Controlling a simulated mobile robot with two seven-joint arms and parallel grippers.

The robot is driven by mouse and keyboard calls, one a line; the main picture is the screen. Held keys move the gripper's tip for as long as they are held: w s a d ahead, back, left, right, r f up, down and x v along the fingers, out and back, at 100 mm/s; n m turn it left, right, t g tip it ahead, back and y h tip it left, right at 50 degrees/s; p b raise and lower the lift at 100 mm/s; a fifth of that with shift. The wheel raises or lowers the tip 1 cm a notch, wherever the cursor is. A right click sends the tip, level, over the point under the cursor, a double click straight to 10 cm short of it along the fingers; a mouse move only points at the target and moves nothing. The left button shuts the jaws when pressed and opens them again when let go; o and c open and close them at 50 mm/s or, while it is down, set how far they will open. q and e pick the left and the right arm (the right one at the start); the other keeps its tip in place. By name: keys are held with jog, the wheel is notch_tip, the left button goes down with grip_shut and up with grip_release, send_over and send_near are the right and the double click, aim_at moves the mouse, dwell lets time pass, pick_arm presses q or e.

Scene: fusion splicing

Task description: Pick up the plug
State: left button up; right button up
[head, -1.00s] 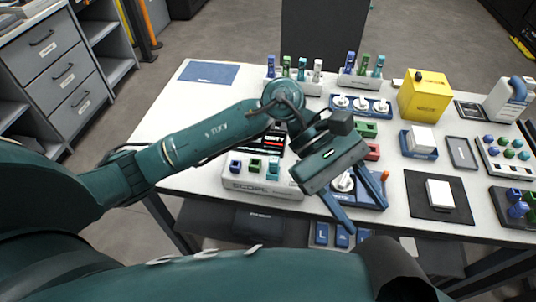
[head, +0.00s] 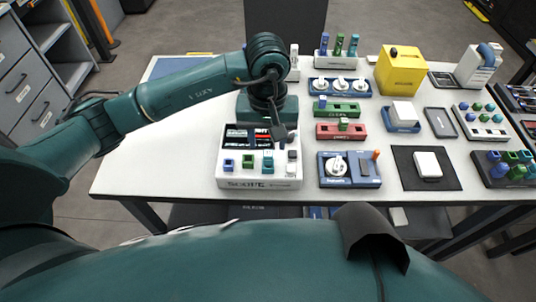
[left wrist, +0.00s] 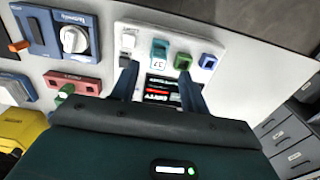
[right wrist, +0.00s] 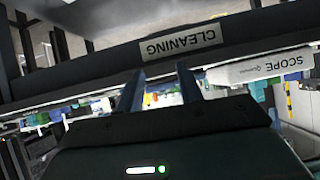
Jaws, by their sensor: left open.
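Several coloured plug-like pieces are in view, and I cannot tell which one the task names. On the white scope unit (head: 236,184) sit a blue piece (head: 229,164), a green piece (head: 248,161) and a teal piece (head: 267,164). The left wrist view shows them as blue (left wrist: 207,61), green (left wrist: 183,61) and teal (left wrist: 160,51), plus a white piece (left wrist: 128,42). My left gripper (left wrist: 158,88) is open and empty above the scope's screen, apart from these pieces. My right gripper (right wrist: 162,80) is open and empty, facing a surface labelled CLEANING.
A blue unit with a white dial (head: 335,165), a red holder (head: 341,131) and a green holder (head: 337,108) stand right of the scope. A yellow box (head: 402,72) stands farther back. The left of the white table (head: 160,140) is clear.

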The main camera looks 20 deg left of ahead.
aim_at(268, 153)
pick_arm(q)
jog(key=shift+f, duration=0.3)
notch_tip(268, 153, down, 4)
jog(key=shift+w+f+p, duration=0.1)
jog(key=shift+w+p, duration=0.05)
jog(key=shift+p, duration=0.6)
jog(key=shift+f, duration=0.55)
pick_arm(e)
jog(key=shift+s+d+f, duration=0.1)
jog(key=shift+s+d, duration=0.1)
jog(key=shift+d, duration=0.1)
pick_arm(q)
jog(key=shift+c, duration=0.5)
jog(key=c, duration=0.8)
jog(key=shift+c, duration=0.2)
pick_arm(e)
jog(key=shift+r, duration=0.2)
